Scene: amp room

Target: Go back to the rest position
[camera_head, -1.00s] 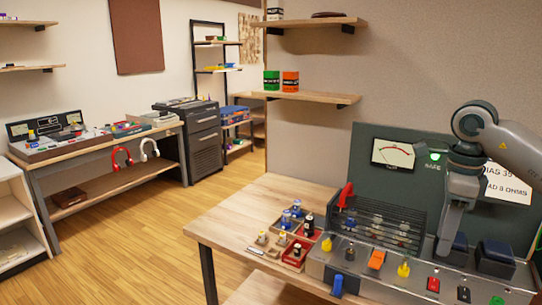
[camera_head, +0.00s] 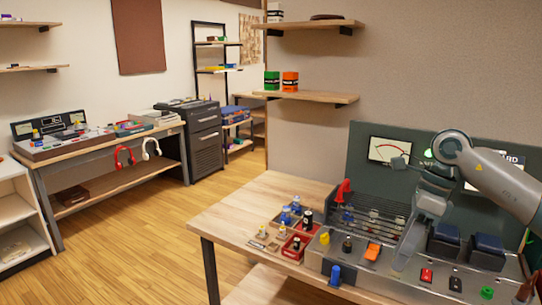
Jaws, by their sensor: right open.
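My right arm comes in from the right edge and bends down over the amplifier bench. Its gripper (camera_head: 403,260) points down and to the left, tilted, in front of the metal control panel (camera_head: 318,262). The jaws are open, and I see nothing held in them. The fingertips are close to the panel top; I cannot tell whether they touch it. They cover the spot between the orange switch (camera_head: 373,251) and the red switch (camera_head: 426,275). My left gripper is not in view.
A wire cage with a red lever (camera_head: 343,192) stands left of the gripper, and dark blocks (camera_head: 443,239) stand right. A green back panel (camera_head: 362,135) rises behind. Small trays (camera_head: 297,248) hold bottles. The wooden table's left part (camera_head: 235,215) and the floor are clear.

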